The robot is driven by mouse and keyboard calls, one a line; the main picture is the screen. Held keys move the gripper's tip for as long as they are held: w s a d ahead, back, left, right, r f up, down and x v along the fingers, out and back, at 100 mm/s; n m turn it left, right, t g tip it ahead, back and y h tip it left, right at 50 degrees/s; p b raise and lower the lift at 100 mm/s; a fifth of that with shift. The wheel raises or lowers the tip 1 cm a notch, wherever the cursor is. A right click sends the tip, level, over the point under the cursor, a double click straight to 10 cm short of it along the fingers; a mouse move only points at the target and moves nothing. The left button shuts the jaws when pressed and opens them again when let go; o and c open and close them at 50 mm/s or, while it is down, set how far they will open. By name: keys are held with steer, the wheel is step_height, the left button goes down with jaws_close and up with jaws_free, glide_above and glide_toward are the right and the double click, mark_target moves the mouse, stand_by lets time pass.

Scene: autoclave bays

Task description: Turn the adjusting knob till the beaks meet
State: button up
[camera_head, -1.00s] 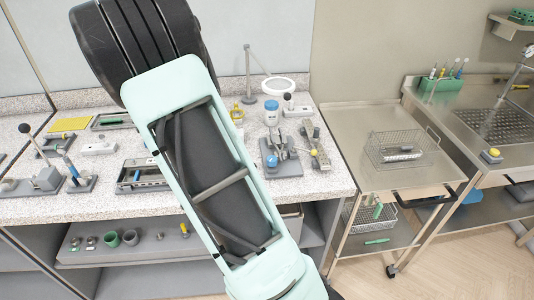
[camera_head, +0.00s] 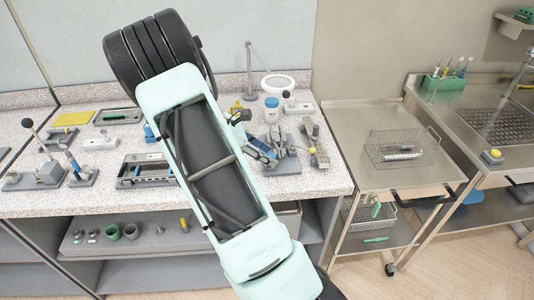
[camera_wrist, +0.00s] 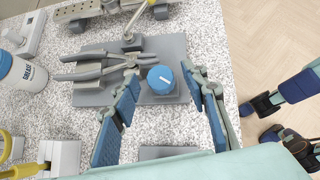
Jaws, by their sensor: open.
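The adjusting knob (camera_wrist: 161,79) is a round blue cap with a white line, on a grey base plate (camera_wrist: 172,48) in the wrist view. Pliers (camera_wrist: 98,67) with grey handles lie on the plate left of the knob, their head beside it. I cannot tell the gap between the beaks. My gripper (camera_wrist: 165,84) is open, one blue-padded finger on each side of the knob, apart from it. In the head view my gripper (camera_head: 262,150) is over the left of the fixture (camera_head: 287,165) and hides the knob.
A white jar with a blue lid (camera_wrist: 22,72) stands left in the wrist view. Another grey fixture (camera_head: 315,148) is close to the right. A magnifier stand (camera_head: 277,83) is behind. A steel trolley with a wire basket (camera_head: 400,146) is right of the counter.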

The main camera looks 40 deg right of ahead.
steer(key=shift+s+d+f, duration=0.1)
steer(key=shift+d+f, duration=0.1)
jaws_close()
stand_by(0.3)
